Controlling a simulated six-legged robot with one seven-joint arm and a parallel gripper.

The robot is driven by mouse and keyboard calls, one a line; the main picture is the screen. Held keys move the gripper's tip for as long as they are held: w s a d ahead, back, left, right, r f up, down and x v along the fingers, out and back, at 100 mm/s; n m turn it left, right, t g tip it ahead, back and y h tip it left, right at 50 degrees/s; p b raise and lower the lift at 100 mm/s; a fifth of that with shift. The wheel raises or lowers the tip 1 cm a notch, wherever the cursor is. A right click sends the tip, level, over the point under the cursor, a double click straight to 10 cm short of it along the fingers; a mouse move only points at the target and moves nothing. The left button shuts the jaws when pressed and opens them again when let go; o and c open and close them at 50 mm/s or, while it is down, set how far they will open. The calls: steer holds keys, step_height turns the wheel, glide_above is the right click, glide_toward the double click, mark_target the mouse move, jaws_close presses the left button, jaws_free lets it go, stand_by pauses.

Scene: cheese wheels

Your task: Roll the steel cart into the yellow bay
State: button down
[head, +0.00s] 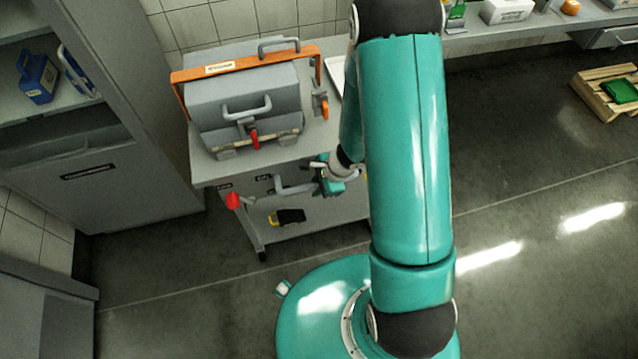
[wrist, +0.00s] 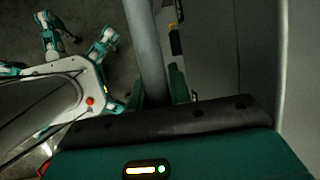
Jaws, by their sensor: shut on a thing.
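The steel cart (head: 205,172) stands left of my arm in the head view, with a grey top and a lower shelf. My gripper (head: 325,183) is at the cart's near side, shut on its grey push handle (head: 292,189). In the wrist view the handle (wrist: 147,45) runs as a grey bar between the fingers of my gripper (wrist: 155,92). My arm hides the cart's right part. No yellow bay shows in either view.
A grey case (head: 240,95) with an orange strap sits on the cart top. A red knob (head: 233,200) is near its front corner. A grey cabinet (head: 110,185) stands close on the left. A wooden pallet (head: 592,88) lies far right. Floor to the right is open.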

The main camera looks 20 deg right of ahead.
mark_target(313, 174)
steer(key=shift+w, duration=2.1)
steer(key=shift+w, duration=1.95)
steer(key=shift+w, duration=2.05)
